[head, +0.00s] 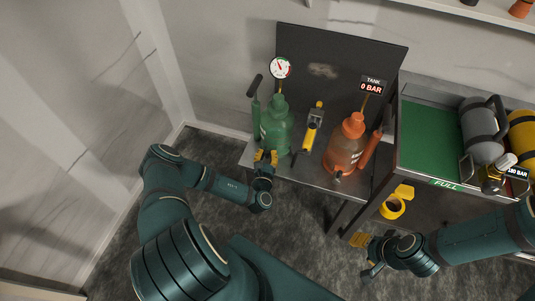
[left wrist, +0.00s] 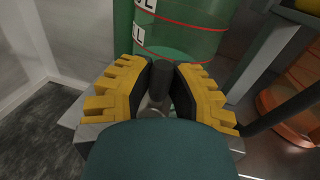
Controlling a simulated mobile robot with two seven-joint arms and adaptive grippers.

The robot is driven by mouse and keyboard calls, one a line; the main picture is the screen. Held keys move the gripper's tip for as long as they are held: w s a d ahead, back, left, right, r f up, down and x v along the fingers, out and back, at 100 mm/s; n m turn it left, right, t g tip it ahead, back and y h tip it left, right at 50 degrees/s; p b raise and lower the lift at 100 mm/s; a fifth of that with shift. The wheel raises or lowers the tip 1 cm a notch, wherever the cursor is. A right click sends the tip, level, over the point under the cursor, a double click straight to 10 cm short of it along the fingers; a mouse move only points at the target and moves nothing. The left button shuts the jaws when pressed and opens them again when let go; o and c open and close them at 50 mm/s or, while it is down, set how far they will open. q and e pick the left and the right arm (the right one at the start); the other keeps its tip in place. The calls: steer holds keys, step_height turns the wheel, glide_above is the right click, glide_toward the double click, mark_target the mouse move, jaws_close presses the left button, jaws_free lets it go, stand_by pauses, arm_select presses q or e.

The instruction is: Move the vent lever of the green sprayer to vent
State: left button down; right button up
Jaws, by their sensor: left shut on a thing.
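The green sprayer (head: 276,128) stands upright at the left end of the metal bench, with a round gauge (head: 280,68) above it. Its lower body fills the top of the left wrist view (left wrist: 180,30). My left gripper (head: 266,157) is low at the front of the green sprayer. In the left wrist view its yellow fingers (left wrist: 160,92) are shut on a dark, rounded lever (left wrist: 160,75) in front of the sprayer. The lever's base is mostly hidden by the fingers. My right gripper (head: 361,240) hangs apart, below the bench's front; its jaw opening is unclear.
An orange sprayer (head: 346,143) stands to the right under a "TANK 0 BAR" display (head: 372,86). A yellow tool (head: 311,130) stands between the sprayers. A green-lined tray marked FULL (head: 445,183) and grey and yellow cylinders are farther right.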

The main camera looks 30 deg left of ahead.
arm_select(q)
steer(key=shift+s+a+n+p, duration=0.15)
steer(key=shift+a+n+p, duration=0.2)
steer(key=shift+n+p, duration=0.4)
steer(key=n, duration=0.1)
steer(key=a+n+p, duration=0.1)
steer(key=shift+s+f+n+g+h, duration=0.1)
steer(key=shift+n+g+h, duration=0.2)
steer(key=shift+n+g, duration=0.1)
steer(key=n, duration=0.1)
steer(key=a+f+n+p, duration=0.1)
steer(key=n, duration=0.1)
steer(key=shift+s+h, duration=0.1)
steer(key=shift+h, duration=0.3)
steer(key=shift+s+a+f+n+h+p, duration=0.15)
steer(key=shift+f+n+h, duration=0.1)
steer(key=shift+n, duration=0.5)
steer(key=shift+w+a+f+n+h+p, duration=0.15)
steer(key=shift+f+n+h, duration=0.1)
steer(key=shift+n, duration=0.45)
steer(key=shift+s, duration=0.1)
steer(key=c, duration=0.8)
jaws_free()
steer(key=shift+c, duration=0.2)
steer(key=shift+s, duration=0.1)
